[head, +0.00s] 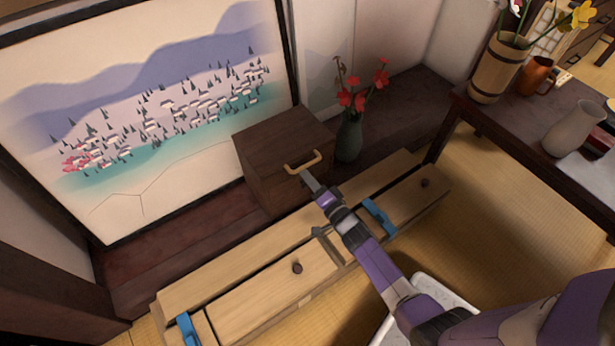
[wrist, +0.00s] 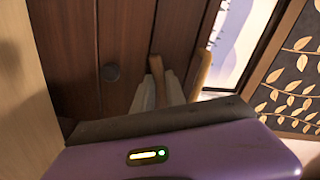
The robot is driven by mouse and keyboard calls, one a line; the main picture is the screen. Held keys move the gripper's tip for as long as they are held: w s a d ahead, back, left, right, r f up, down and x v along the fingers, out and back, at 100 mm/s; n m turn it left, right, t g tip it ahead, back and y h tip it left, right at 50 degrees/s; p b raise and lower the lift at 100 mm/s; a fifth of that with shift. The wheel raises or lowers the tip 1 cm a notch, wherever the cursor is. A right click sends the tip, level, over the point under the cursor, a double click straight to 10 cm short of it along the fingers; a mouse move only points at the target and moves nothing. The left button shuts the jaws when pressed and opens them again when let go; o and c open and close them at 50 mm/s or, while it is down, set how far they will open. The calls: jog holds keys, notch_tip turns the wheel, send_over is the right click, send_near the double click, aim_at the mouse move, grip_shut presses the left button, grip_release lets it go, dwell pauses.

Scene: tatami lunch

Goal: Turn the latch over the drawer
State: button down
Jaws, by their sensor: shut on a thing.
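A dark brown wooden box (head: 272,160) stands against the wall in the head view, with a tan bar handle (head: 303,163) on top. Its plank front also shows in the wrist view, with a round dark drawer knob (wrist: 110,72). A narrow brown latch (wrist: 156,66) lies between the pale fingertips of my gripper (wrist: 163,92), which is shut on it. In the head view my gripper (head: 309,180) is at the upper edge of the box's front, just below the handle. The latch cannot be made out there, and its lower part is hidden by the fingers.
A low light-wood chest (head: 250,295) with blue clips (head: 379,216) lies under my arm, in front of the box. A dark vase (head: 349,138) with red flowers stands close at the box's right. A dark table (head: 520,115) with pots is at the right.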

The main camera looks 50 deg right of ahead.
jog(key=n+b, duration=0.2)
jog(key=n, duration=1.1)
dwell(0.4)
jog(key=c, duration=1.4)
grip_release()
jog(key=shift+o, duration=0.2)
jog(key=p+v, duration=0.2)
jog(key=v, duration=0.6)
jog(key=shift+w, duration=0.1)
